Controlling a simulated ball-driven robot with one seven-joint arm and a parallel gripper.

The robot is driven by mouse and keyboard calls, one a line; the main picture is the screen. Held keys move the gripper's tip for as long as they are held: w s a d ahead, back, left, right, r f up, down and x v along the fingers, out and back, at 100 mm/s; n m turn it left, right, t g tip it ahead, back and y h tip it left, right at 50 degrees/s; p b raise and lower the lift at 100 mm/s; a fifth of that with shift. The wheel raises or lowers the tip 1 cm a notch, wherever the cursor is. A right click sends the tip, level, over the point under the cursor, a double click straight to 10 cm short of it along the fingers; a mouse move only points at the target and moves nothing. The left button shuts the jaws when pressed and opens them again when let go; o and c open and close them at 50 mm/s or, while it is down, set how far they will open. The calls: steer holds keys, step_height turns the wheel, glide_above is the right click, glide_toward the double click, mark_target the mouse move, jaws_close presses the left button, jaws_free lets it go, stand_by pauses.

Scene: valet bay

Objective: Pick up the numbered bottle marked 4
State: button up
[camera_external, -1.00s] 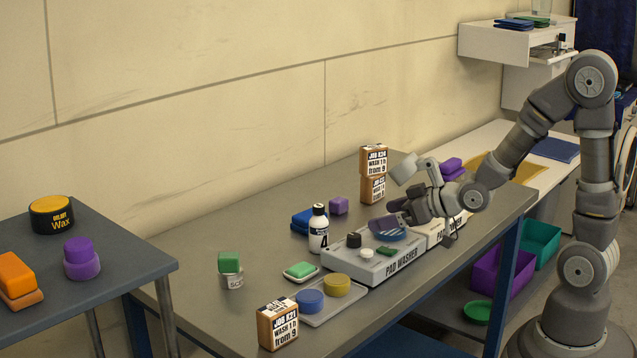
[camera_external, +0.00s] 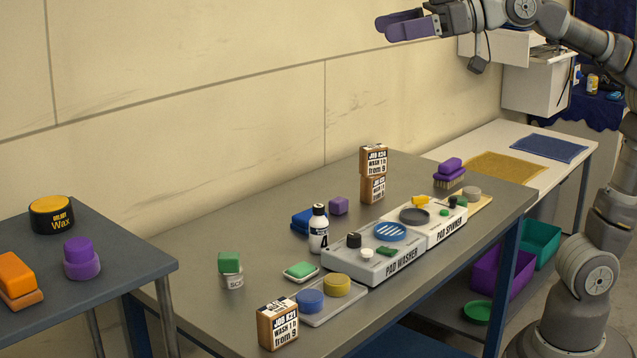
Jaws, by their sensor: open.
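The white bottle marked 4 (camera_external: 318,234) stands upright on the grey workbench, with a black cap. It is just left of the pad washer (camera_external: 372,262) and in front of a stack of blue cloths (camera_external: 303,221). My gripper (camera_external: 388,27) is high above the bench, up and to the right of the bottle, against the wall. Its purple fingers point left. It is open with nothing seen between the fingers.
The pad spinner (camera_external: 437,226) adjoins the washer. Wooden job blocks (camera_external: 374,161) are stacked behind, and another job block (camera_external: 278,324) stands in front. The air above the bottle is clear.

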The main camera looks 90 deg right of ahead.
steer(key=shift+s+a+r, duration=0.35)
steer(key=shift+s+r, duration=0.05)
steer(key=shift+r, duration=0.15)
steer(key=shift+c, duration=1.4)
